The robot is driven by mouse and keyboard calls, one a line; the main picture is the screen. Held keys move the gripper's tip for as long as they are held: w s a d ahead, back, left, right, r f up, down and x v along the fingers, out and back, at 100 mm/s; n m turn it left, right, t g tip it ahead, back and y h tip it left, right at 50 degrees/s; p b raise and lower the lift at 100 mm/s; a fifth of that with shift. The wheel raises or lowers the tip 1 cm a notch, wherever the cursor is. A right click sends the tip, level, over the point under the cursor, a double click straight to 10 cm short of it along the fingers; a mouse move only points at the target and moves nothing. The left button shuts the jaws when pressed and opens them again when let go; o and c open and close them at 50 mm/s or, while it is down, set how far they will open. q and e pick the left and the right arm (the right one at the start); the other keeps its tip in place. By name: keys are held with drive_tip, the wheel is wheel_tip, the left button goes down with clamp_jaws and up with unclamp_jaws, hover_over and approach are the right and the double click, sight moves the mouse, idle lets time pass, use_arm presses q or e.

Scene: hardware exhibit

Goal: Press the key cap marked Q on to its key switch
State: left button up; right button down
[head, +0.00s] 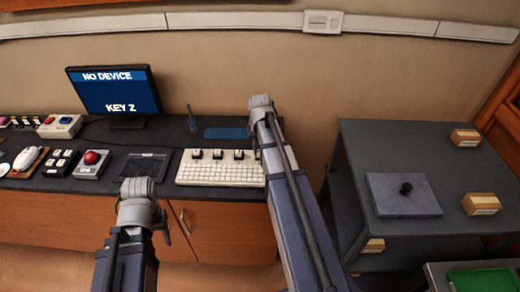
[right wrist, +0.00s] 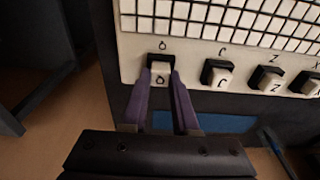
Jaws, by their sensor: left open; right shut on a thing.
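The white key cap marked Q (right wrist: 160,68) is between the purple fingers of my right gripper (right wrist: 161,73), at the black Q key switch on the cream keyboard (right wrist: 135,40). The switch is mostly hidden by the cap and fingers; I cannot tell how far the cap is seated. In the head view my right gripper's end (head: 262,105) is over the right end of the keyboard (head: 222,175), and the arm hides that corner. My left gripper (head: 138,190) is open, low in front of the counter, left of the keyboard; its fingers are hardly visible.
Caps marked C (right wrist: 221,76) and Z (right wrist: 271,80) stand beside Q. The monitor (head: 115,90) reads "NO DEVICE" and "KEY Z". A black pad (head: 145,165) and red-button box (head: 92,163) lie left of the keyboard. A dark side table (head: 380,145) stands right, past a gap.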

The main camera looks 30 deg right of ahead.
drive_tip(key=shift+c, duration=0.6)
unclamp_jaws()
drive_tip(key=shift+r+p, duration=3.55)
drive_tip(key=shift+p, duration=0.05)
